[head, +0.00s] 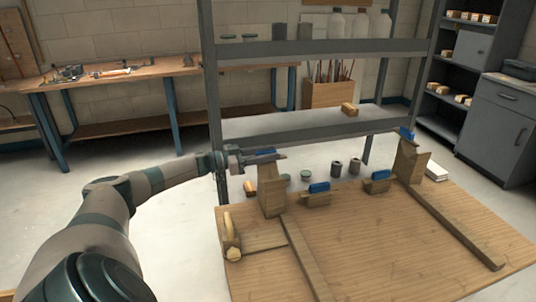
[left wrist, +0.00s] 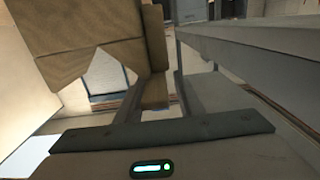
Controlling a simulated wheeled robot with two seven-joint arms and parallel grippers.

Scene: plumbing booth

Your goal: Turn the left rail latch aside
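A wooden board (head: 370,225) carries a left upright block (head: 270,192) and a right upright block (head: 408,162), each with a long rail running forward from it. A blue piece (head: 265,152), apparently the left rail latch, shows at the top of the left block. My left gripper (head: 272,157) is at that top, beside or over the blue piece; I cannot tell whether they touch. In the left wrist view its fingers (left wrist: 155,104) stand apart, with wood showing between them and a large wooden block (left wrist: 75,42) to the left. My right gripper is not in view.
Blue-topped wooden holders (head: 319,196) and (head: 377,186) stand along the board's back edge. A similar blue piece (head: 406,133) tops the right block. A grey shelf rack (head: 300,125) stands close behind. The board's middle is clear.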

